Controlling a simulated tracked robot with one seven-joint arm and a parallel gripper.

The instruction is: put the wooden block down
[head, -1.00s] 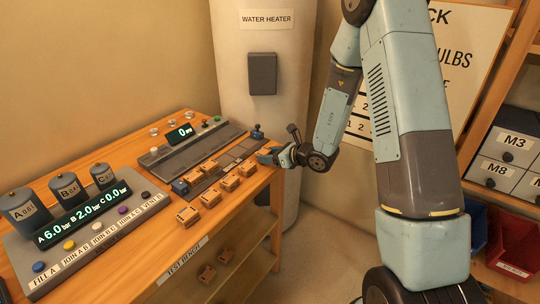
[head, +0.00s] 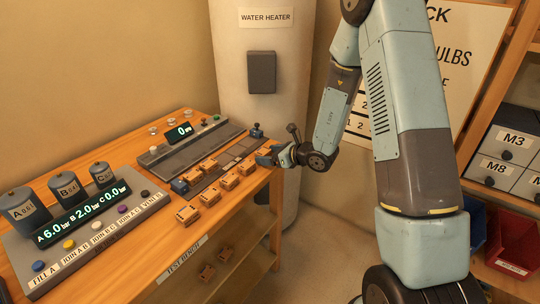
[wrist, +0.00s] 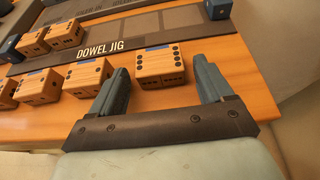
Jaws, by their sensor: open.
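A wooden block (wrist: 160,70) with dark holes and a blue strip on top sits on the bench top, just in front of the dowel jig (wrist: 97,50). My gripper (wrist: 161,64) is open, with one finger on each side of this block. A gap shows between the block and each finger. In the head view my gripper (head: 267,156) is low at the right end of the bench, and it largely hides the block there.
Several similar blocks (head: 229,182) stand in a row along the bench's front edge, left of my gripper. More blocks (head: 194,177) sit on the jig. A control panel (head: 85,225) with gauges fills the left. The water heater (head: 264,40) stands close behind the bench's right end.

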